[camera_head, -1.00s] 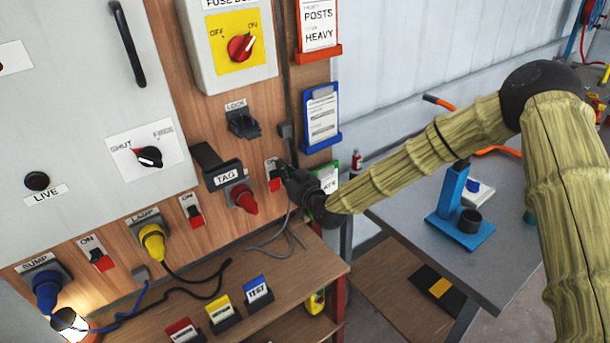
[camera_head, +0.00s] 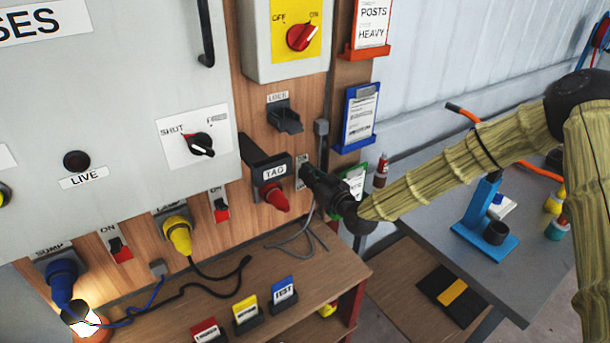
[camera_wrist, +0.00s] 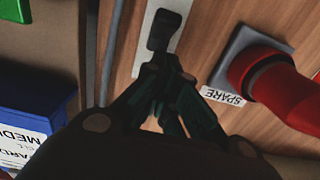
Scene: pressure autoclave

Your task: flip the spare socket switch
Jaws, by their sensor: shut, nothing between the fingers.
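The spare socket holds a red plug (camera_head: 276,196); in the wrist view the red plug (camera_wrist: 275,85) is at the right beside an upside-down SPARE label (camera_wrist: 222,96). The switch's pale plate (camera_head: 301,170) is right of the plug in the head view. In the wrist view the plate (camera_wrist: 152,50) is at top centre. My gripper (camera_head: 306,173) is shut and empty, its dark fingertips (camera_wrist: 163,35) in front of the plate.
A grey cable (camera_head: 300,232) hangs below my gripper. A green document holder (camera_head: 356,185) is close on the right. The wooden shelf (camera_head: 330,262) is below.

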